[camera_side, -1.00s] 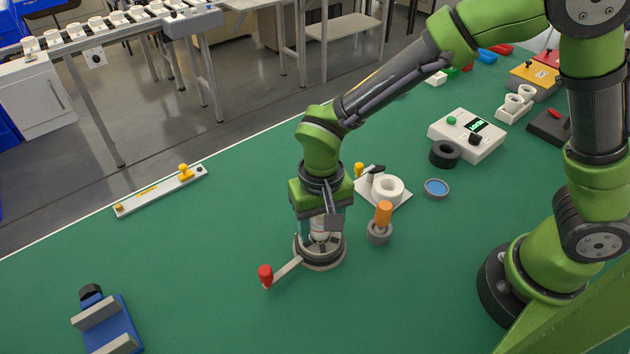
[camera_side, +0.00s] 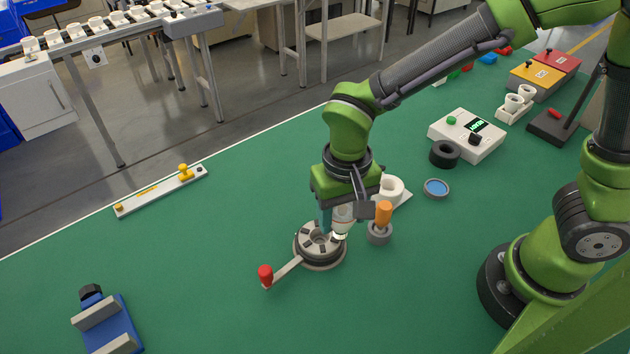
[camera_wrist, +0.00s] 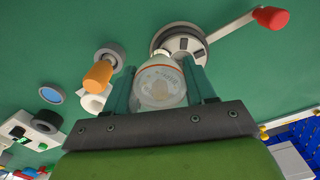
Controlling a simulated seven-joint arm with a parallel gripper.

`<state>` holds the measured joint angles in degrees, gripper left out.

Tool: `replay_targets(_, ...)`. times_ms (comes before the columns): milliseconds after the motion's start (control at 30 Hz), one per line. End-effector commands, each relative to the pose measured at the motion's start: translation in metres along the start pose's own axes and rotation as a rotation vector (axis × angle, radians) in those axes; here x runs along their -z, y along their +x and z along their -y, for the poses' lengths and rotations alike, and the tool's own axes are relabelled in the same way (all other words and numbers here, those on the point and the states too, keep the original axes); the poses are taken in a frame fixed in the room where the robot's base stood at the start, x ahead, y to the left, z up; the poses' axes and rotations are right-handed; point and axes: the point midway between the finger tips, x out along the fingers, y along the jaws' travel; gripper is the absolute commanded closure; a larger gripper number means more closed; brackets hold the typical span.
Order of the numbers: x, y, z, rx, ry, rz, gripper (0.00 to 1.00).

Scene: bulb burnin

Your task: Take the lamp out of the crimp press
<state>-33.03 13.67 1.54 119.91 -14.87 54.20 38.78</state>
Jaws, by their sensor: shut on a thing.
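The crimp press (camera_side: 320,247) is a round grey base with dark jaw segments and a lever ending in a red knob (camera_side: 265,272). Its centre is empty in the side view. My gripper (camera_side: 339,222) is shut on the lamp (camera_side: 342,220), a white bulb, and holds it above and to the right of the press. In the wrist view the lamp (camera_wrist: 160,82) shows its clear, rounded end with an orange ring, between my two teal fingers. The press (camera_wrist: 180,42) lies behind it, partly hidden by the lamp.
An orange-handled tool in a grey ring (camera_side: 381,225) stands just right of the lamp. Behind it is a white ring fixture (camera_side: 392,190), partly hidden by my gripper. A blue-centred dish (camera_side: 436,188) and a black ring (camera_side: 444,154) lie farther right.

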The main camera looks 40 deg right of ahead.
Motion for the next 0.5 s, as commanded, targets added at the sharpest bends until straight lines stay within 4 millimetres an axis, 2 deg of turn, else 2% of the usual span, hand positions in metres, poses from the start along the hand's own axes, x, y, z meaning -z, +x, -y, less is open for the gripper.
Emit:
replay_targets(300, -0.046, -0.007, -0.06, 0.003, 0.002, -0.002, 0.74)
replay_targets(500, -0.065, -0.011, -0.086, 0.003, 0.002, -0.002, 0.74)
